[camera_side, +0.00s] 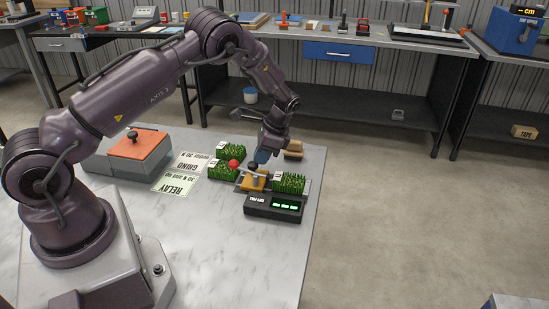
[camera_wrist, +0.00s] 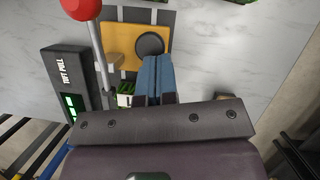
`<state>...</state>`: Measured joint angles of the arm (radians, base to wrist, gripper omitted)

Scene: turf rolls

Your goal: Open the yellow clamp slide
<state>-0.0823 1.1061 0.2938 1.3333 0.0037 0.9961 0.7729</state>
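The yellow clamp slide (camera_side: 254,183) lies on the black-and-silver tester, with a black round knob (camera_side: 252,167) on it. My gripper (camera_side: 262,157) is beside the knob, pointing down. In the wrist view its blue fingers (camera_wrist: 155,62) lie side by side with nothing visible between them. The fingertips overlap the knob's near edge; I cannot tell whether they touch it.
A red-ball lever (camera_side: 234,164) on a metal rod rises close to the slide. The tester's black display box (camera_side: 273,207) with green digits is in front. Turf pieces (camera_side: 289,183) lie alongside and behind. A tan block (camera_side: 294,149) sits near the table edge. Open marble lies in front left.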

